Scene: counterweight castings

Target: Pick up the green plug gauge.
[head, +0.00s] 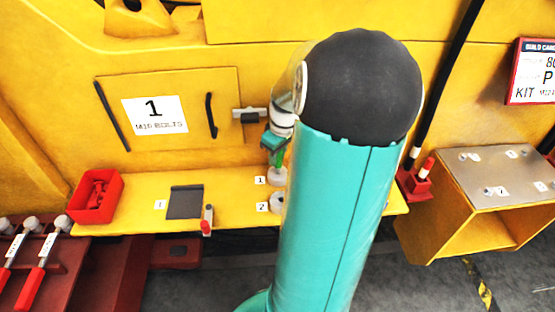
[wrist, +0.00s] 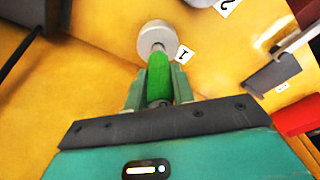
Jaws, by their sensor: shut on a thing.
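The green plug gauge (wrist: 159,72) is between the fingers of my gripper (wrist: 157,88), which is shut on its green handle. Its grey metal end points at a pale grey round holder (wrist: 157,37) beside a label "1". I cannot tell whether that end is still inside the holder or just clear of it. In the head view, my gripper (head: 275,146) is above the yellow shelf, with the gauge (head: 277,158) upright over the holder (head: 276,177). My arm hides part of the shelf to the right.
A second round holder (head: 277,202) by label "2" is nearer the shelf's front edge. A grey plate (head: 185,202), a red-handled tool (head: 207,222) and a red bin (head: 73,207) are to the left. The yellow panel (head: 225,150) rises behind.

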